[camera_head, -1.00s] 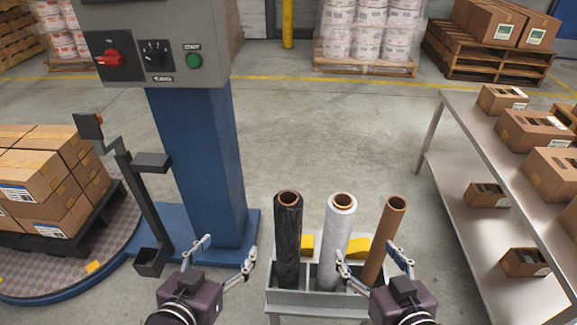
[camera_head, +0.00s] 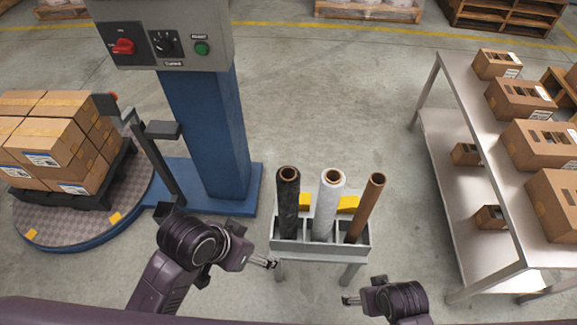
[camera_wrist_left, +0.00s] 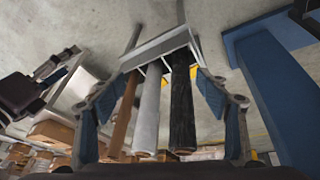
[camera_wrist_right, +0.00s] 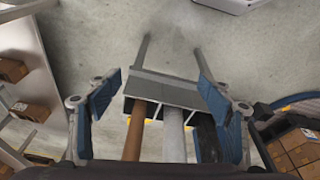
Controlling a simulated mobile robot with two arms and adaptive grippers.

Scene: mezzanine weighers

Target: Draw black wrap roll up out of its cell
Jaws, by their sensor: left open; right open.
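The black wrap roll (camera_head: 288,205) stands upright in the left cell of a grey rack (camera_head: 320,254). A white roll (camera_head: 327,208) stands in the middle cell and a bare brown tube (camera_head: 367,208) leans in the right cell. My left gripper (camera_head: 272,264) is open and empty, low at the left front of the rack. In the left wrist view the black roll (camera_wrist_left: 182,110) shows between its spread fingers, apart from them. My right gripper (camera_head: 346,300) is open and empty in front of the rack. In the right wrist view the black roll (camera_wrist_right: 208,138) is partly hidden by a finger.
A blue column (camera_head: 208,130) with a control box (camera_head: 165,45) stands left, beside a turntable (camera_head: 90,225) bearing stacked cartons. A steel table (camera_head: 480,130) with boxes stands right. Floor behind the rack is clear.

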